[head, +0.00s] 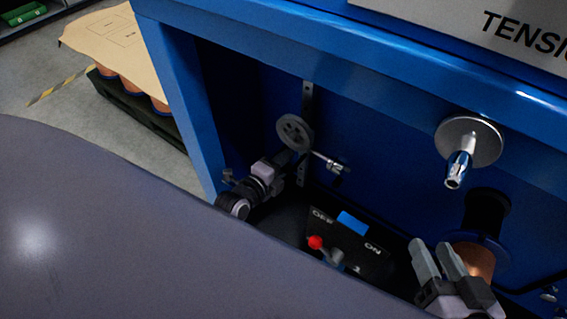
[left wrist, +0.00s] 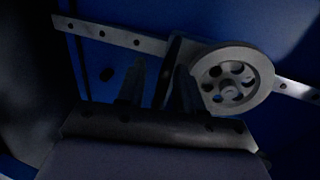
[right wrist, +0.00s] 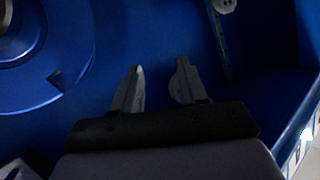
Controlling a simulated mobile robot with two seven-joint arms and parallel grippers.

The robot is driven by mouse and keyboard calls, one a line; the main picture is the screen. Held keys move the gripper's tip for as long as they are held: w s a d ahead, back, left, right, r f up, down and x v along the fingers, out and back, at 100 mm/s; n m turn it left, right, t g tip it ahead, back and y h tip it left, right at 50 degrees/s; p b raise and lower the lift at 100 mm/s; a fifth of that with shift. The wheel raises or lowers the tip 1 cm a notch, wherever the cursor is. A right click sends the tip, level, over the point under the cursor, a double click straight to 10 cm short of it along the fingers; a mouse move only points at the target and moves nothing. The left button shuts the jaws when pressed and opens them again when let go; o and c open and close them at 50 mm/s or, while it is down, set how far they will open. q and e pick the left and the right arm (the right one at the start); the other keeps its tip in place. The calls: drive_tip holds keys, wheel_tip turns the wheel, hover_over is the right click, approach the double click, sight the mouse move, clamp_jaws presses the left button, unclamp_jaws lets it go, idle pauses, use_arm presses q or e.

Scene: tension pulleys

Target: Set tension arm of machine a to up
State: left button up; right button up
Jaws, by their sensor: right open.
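On machine a, a grey spoked pulley wheel (head: 295,132) sits on a perforated metal bar (head: 308,98) inside the blue recess. In the left wrist view the pulley (left wrist: 232,78) is right of my fingers, and the bar (left wrist: 110,36) runs behind it. My left gripper (head: 287,164) is just below the pulley; its fingers (left wrist: 160,85) look apart, with a dark bracket beside the right finger. I cannot tell whether they touch anything. My right gripper (head: 438,262) is open and empty at the lower right; its separated fingers show in the right wrist view (right wrist: 158,85).
A control panel with a red-tipped lever (head: 315,242) and OFF/ON marks lies below the pulley. A metal spindle (head: 460,165) juts out at the right, above a copper spool (head: 474,260). The blue frame post (head: 180,100) bounds the recess on the left.

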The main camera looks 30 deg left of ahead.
use_arm(q)
clamp_jaws()
drive_tip(key=shift+r, duration=0.1)
use_arm(e)
drive_tip(key=shift+r, duration=0.1)
